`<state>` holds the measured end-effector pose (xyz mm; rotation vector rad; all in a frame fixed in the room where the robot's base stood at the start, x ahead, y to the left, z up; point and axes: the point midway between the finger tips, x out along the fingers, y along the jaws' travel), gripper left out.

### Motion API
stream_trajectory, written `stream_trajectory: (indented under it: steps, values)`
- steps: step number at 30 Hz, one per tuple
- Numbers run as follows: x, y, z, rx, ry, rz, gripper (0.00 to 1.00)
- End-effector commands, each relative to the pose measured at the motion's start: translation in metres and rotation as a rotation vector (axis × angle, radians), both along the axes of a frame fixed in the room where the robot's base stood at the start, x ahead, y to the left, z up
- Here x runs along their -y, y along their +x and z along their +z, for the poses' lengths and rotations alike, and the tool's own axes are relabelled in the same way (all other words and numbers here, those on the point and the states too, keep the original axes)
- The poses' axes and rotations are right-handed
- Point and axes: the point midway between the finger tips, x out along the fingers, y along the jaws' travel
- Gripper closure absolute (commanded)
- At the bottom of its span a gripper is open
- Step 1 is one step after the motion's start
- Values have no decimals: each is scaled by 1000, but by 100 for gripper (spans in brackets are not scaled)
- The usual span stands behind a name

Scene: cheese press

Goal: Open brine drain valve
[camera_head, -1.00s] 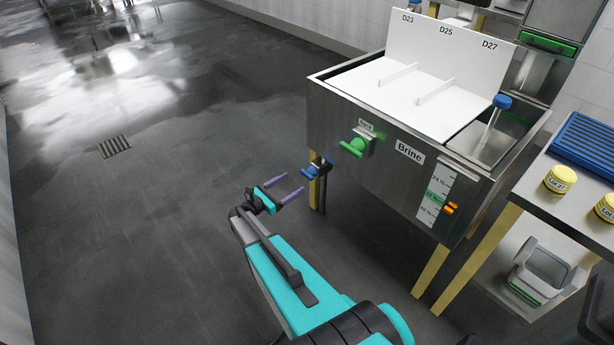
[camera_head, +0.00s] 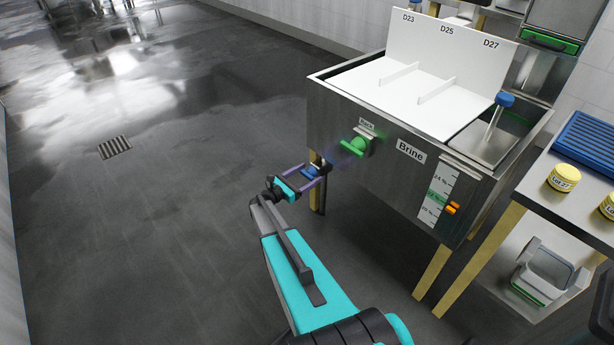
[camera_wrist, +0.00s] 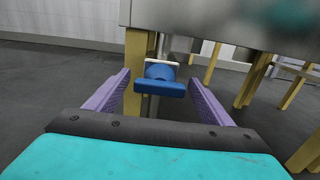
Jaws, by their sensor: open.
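The brine drain valve has a blue handle (camera_head: 309,172) below the left end of the steel brine tank (camera_head: 400,185). In the wrist view the blue handle (camera_wrist: 160,86) lies crosswise between my fingers, on a vertical metal pipe (camera_wrist: 150,104). My gripper (camera_head: 312,176) is open around the handle. In the wrist view both purple fingers of my gripper (camera_wrist: 158,92) stand apart from it, one on each side, with a gap left and right. The head view partly hides the handle behind the fingers.
A green handle (camera_head: 356,146) sticks out of the tank front just above my gripper. A yellow tank leg (camera_wrist: 135,75) stands close behind the valve, to the left. A side table (camera_head: 560,205) with yellow-lidded jars is at the right. The floor at the left is open, with a drain grate (camera_head: 114,147).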

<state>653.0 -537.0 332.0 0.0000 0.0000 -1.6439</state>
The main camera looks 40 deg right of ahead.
Motion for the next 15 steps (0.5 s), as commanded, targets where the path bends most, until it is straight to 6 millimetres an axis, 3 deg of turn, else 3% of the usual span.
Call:
stream_trajectory:
  steps: [3, 10, 15]
  values:
    - [0, 0, 0, 0, 0, 0, 27]
    - [0, 0, 0, 0, 0, 0, 66]
    - [-1, 0, 0, 4, 0, 0, 66]
